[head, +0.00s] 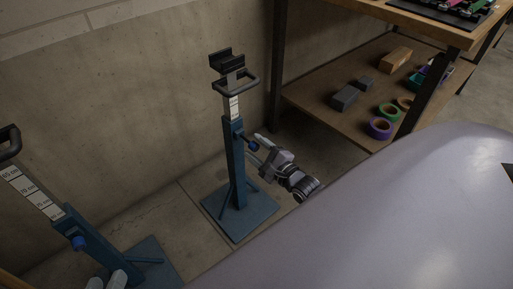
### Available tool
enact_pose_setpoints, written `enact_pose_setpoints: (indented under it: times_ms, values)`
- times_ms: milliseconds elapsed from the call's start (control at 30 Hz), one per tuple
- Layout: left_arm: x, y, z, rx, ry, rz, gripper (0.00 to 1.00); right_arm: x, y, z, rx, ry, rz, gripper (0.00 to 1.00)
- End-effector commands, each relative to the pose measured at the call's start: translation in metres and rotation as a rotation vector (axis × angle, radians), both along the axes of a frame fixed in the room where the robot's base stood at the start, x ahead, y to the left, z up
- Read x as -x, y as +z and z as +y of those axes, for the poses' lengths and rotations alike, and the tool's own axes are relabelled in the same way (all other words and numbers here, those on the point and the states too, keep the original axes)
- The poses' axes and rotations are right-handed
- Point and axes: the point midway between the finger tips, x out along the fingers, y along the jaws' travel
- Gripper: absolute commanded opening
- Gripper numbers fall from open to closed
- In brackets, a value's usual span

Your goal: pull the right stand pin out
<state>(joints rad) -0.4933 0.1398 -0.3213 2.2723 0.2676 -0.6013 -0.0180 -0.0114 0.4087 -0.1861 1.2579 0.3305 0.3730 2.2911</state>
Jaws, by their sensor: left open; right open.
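The right stand (236,182) is a blue post on a square base with a black cradle and a handle on top. Its pin has a blue knob (253,146) on the right side of the post, and the pin's shaft is hidden. My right gripper (258,151) is open, with its fingertips close to the knob, one on each side in the picture. Contact cannot be made out. The left stand (92,246) shows at the lower left with its own blue knob (79,243). My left gripper (106,281) is open at the bottom edge, near that stand, mostly cut off.
A concrete wall (140,100) stands behind the stands. A wooden shelf unit (315,108) at the upper right holds grey blocks (345,97), a wooden block (397,58) and tape rolls (380,128). A large pale lavender surface fills the lower right. Bare floor lies between the stands.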

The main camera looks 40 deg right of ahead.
Motion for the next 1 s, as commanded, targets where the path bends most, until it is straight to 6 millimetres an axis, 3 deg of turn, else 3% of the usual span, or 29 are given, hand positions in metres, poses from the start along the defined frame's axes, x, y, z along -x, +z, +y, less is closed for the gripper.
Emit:
enact_pose_setpoints:
  times_ms: [500, 1000]
  values:
    - [0.005, 0.007, 0.018, -0.11, 0.029, -0.01, 0.43, 0.065, 0.001, -0.006, 0.001, 0.0, 0.001, 0.54]
    - [0.008, 0.002, 0.019, -0.121, 0.03, 0.001, 0.43, 0.069, 0.0, -0.006, 0.0, -0.001, 0.0, 0.54]
